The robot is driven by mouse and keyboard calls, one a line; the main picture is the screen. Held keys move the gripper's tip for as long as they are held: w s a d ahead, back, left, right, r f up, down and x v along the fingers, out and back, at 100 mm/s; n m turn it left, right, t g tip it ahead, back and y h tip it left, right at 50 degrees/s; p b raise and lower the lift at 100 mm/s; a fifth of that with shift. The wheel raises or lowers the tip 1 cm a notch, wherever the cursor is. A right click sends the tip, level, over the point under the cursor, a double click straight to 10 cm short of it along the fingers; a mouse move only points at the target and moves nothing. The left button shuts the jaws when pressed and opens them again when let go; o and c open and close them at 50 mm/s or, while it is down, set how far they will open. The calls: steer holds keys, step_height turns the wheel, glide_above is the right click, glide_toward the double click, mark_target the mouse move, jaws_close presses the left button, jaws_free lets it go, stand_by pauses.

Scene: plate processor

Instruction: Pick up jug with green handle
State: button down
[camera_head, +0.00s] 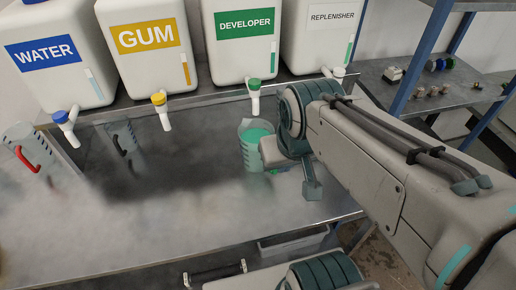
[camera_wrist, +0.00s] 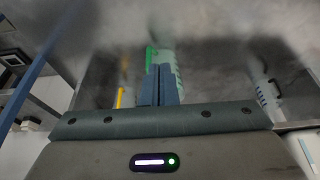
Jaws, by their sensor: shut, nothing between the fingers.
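A clear jug (camera_head: 249,149) with teal-green liquid stands on the metal worktop below the developer tap in the head view. My arm covers its right side, and its handle is hidden there. In the wrist view a green upright strip (camera_wrist: 150,56), which looks like the handle, shows beside a pale marked surface (camera_wrist: 178,72), probably the jug. My gripper (camera_wrist: 158,85) is shut and empty, its fingers pointing toward them and overlapping them in the picture. Whether they touch is unclear.
A jug with a red handle (camera_head: 25,148) stands at the far left. Containers for water (camera_head: 70,75), gum (camera_head: 150,65), developer (camera_head: 245,55) and replenisher (camera_head: 318,50) line the back, with taps overhanging the worktop (camera_head: 185,215). Its middle is clear. A blue-framed shelf (camera_head: 425,50) stands right.

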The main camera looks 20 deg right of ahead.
stand_by(0.4)
steer(key=c, duration=1.6)
jaws_free()
steer(key=shift+w, duration=0.1)
steer(key=shift+o, duration=0.3)
steer(key=shift+w+d, duration=0.1)
steer(key=shift+w, duration=0.25)
steer(key=m+h+b, duration=0.2)
steer(key=m+b, duration=0.2)
steer(key=m, duration=0.1)
glide_toward(271, 130)
steer(key=s+r, duration=0.3)
steer(key=s, duration=0.1)
steer(key=x, duration=0.5)
steer(key=a+p+x, duration=0.1)
steer(key=x, duration=0.2)
steer(key=shift+w+f, duration=0.2)
steer(key=shift+f, duration=0.15)
steer(key=shift+x, duration=2.55)
